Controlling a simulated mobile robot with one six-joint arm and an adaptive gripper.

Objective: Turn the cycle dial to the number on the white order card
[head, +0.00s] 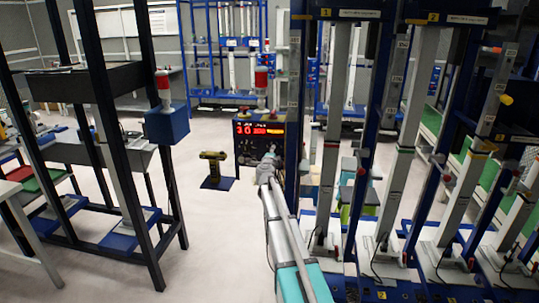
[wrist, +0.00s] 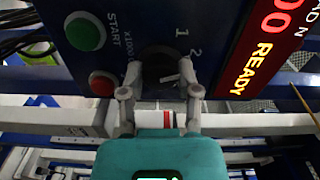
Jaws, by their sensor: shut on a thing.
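The black cycle dial (wrist: 158,62) is on a dark control panel in the wrist view, with the numbers 1 and 2 printed beside it. My gripper (wrist: 160,84) is shut on the dial, a finger on either side. A pale pointer mark shows on the dial, but I cannot tell which number it points to. In the head view my gripper (head: 268,160) reaches the panel front and hides the dial. I cannot make out the white order card in either view.
A green START button (wrist: 85,33) and a red button (wrist: 102,83) lie left of the dial. A lit red display (wrist: 268,45) reading READY is at right. Blue uprights (head: 294,100) stand close right of my arm. A yellow-and-black stand (head: 214,170) is on the floor at left.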

